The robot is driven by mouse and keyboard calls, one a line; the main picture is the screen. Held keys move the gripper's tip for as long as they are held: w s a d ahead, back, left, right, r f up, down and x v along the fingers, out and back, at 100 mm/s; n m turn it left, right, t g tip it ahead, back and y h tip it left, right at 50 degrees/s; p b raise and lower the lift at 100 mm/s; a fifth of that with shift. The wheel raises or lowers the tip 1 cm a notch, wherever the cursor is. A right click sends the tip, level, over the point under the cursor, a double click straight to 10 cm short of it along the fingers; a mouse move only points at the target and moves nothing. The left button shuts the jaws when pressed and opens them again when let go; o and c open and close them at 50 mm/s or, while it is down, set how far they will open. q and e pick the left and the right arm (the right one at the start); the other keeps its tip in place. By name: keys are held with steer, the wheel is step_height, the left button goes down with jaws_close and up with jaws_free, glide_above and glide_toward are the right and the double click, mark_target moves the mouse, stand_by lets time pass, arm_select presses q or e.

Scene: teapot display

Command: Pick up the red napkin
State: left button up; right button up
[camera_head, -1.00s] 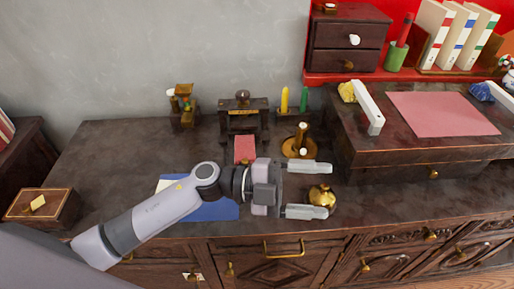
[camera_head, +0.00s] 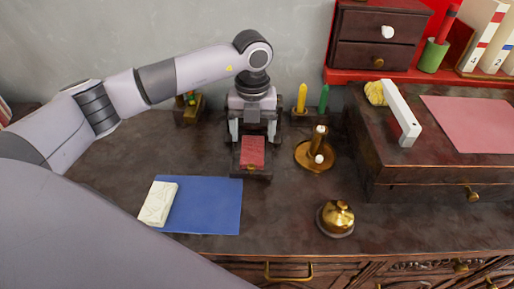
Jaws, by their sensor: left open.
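A small red piece (camera_head: 252,152), which looks like the red napkin, lies on the front of a dark wooden stand (camera_head: 251,174) at the back of the cabinet top. My left gripper (camera_head: 253,136) points down over the stand, just behind the red piece in the picture. Its two fingers are spread, one toward each side of the stand, with nothing seen between them. I cannot tell whether they touch the stand, whose upper part is hidden behind the gripper. My right gripper is not in view.
A brass candle holder (camera_head: 307,163), a yellow candle (camera_head: 301,98) and a green candle (camera_head: 323,98) stand close right. A brass bell (camera_head: 336,217) is at front right. A blue sheet (camera_head: 212,205) with a cream block (camera_head: 158,203) lies front left. A pink sheet (camera_head: 475,123) lies on the raised desk.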

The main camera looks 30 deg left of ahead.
mark_target(252, 156)
arm_select(q)
steer(key=f, duration=0.5)
steer(key=shift+s, duration=0.35)
steer(key=shift+f, duration=0.65)
steer(key=c, duration=0.8)
steer(key=shift+r, duration=0.1)
